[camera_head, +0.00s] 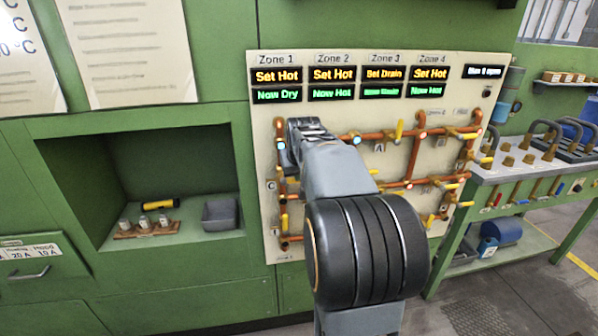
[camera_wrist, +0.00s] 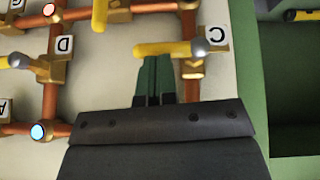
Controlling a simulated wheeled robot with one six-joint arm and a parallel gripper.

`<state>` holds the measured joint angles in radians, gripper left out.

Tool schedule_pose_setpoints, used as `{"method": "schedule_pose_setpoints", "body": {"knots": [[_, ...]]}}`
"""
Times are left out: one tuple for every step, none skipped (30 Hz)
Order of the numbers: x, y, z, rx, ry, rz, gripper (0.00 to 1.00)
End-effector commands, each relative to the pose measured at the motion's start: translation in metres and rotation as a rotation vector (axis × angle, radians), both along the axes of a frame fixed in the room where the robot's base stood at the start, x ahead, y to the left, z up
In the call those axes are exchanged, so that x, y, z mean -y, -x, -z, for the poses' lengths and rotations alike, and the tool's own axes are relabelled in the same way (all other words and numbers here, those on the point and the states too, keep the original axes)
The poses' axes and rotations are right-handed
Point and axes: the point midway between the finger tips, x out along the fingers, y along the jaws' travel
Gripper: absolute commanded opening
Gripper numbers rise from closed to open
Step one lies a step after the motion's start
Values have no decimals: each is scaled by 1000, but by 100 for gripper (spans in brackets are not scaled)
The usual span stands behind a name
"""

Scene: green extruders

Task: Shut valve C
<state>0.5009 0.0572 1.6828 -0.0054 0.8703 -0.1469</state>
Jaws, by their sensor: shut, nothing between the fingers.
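Valve C has a yellow lever (camera_wrist: 165,48) with a silver ball-like hub, beside its white C label (camera_wrist: 216,38) in the wrist view. The lever lies across its upright copper pipe (camera_wrist: 191,82), pointing left in that view. My gripper (camera_wrist: 153,66) is shut and empty, its fingertips right at the lever's lower edge in the wrist view. I cannot tell whether they touch it. In the head view the C label (camera_head: 271,185) is at the left of the pipe panel (camera_head: 262,120), and my arm hides the fingertips.
Neighbouring valve D (camera_wrist: 64,46) and other yellow levers crowd the panel. A green recess (camera_head: 180,175) with a grey bin (camera_head: 220,213) and a yellow cylinder lies left of the panel. A workbench (camera_head: 520,172) stands at right.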

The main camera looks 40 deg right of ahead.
Motion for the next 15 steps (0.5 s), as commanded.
{"method": "schedule_pose_setpoints", "body": {"knots": [[0,0,0,0,0,0,0],[0,0,0,0,0,0,0],[0,0,0,0,0,0,0],[0,0,0,0,0,0,0],[0,0,0,0,0,0,0],[1,0,2,-1,0,0,0],[2,0,5,-1,0,0,0],[3,-1,8,-2,-1,1,0],[5,-1,13,-2,-1,1,0],[7,-2,16,-2,-1,1,0],[8,-1,19,-1,0,0,0],[8,-1,18,-1,0,0,0],[8,-1,18,-1,0,0,0],[8,-1,17,-2,-1,0,0],[8,-1,18,-4,-1,0,0]]}}
